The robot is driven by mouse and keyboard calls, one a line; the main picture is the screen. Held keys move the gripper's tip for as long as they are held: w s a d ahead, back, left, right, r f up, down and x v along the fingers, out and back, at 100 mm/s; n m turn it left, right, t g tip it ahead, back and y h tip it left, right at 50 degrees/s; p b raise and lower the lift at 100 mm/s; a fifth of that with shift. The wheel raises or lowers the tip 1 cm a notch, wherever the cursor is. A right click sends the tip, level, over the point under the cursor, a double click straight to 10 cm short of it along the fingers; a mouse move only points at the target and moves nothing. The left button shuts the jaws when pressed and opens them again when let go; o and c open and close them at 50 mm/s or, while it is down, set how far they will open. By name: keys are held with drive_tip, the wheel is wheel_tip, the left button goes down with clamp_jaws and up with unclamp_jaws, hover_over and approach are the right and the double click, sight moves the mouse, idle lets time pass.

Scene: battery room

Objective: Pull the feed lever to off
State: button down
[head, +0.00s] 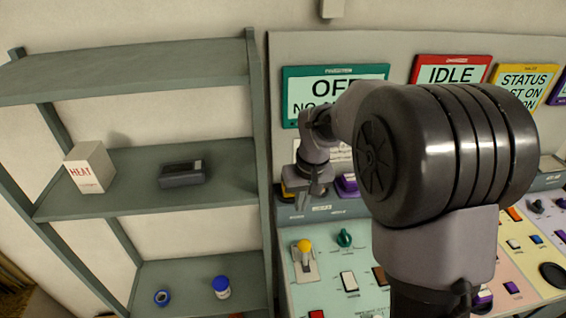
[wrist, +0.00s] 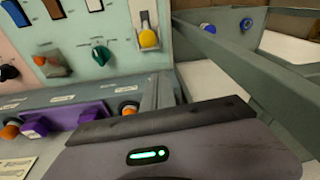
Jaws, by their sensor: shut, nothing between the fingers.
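A lever with a yellow ball knob (head: 304,247) stands on a pale plate at the left of the light green console panel. Its label is too small to read, so I cannot confirm it is the feed lever. The yellow knob also shows in the wrist view (wrist: 148,39), at the top, right of a teal rotary knob (wrist: 102,55). My gripper (head: 300,203) is shut and empty, behind and above the yellow knob in the head view and apart from it. In the wrist view, its grey fingers (wrist: 160,92) point up toward the panel.
A grey-green shelf (head: 150,75) at left holds a HEAT box (head: 90,167) and a dark device (head: 184,174). A green-framed OFF display (head: 330,88) hangs behind. Purple and orange controls (wrist: 65,122) lie close to my fingers. My arm hides much of the console.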

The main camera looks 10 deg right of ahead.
sight(305, 255)
drive_tip(key=shift+n+g, duration=0.3)
drive_tip(key=shift+n, duration=0.2)
drive_tip(key=w+f, duration=0.1)
drive_tip(key=f, duration=0.1)
drive_tip(key=w+f, duration=0.2)
drive_tip(key=shift+w+d, duration=0.1)
drive_tip(key=shift+d, duration=0.05)
drive_tip(key=f+b, duration=0.1)
drive_tip(key=f, duration=0.2)
drive_tip(key=f+b, duration=0.1)
drive_tip(key=f, duration=0.6)
drive_tip(key=shift+w+a+f+b, duration=0.15)
drive_tip(key=shift+w+a+b, duration=0.15)
drive_tip(key=shift+w+b, duration=0.1)
drive_tip(key=s, duration=0.1)
drive_tip(key=s+r, duration=0.1)
drive_tip(key=s, duration=0.1)
drive_tip(key=shift+s+d+r, duration=0.15)
drive_tip(key=shift+s+d, duration=0.1)
drive_tip(key=shift+d, duration=0.1)
drive_tip(key=shift+s, duration=0.1)
drive_tip(key=shift+b, duration=0.6)
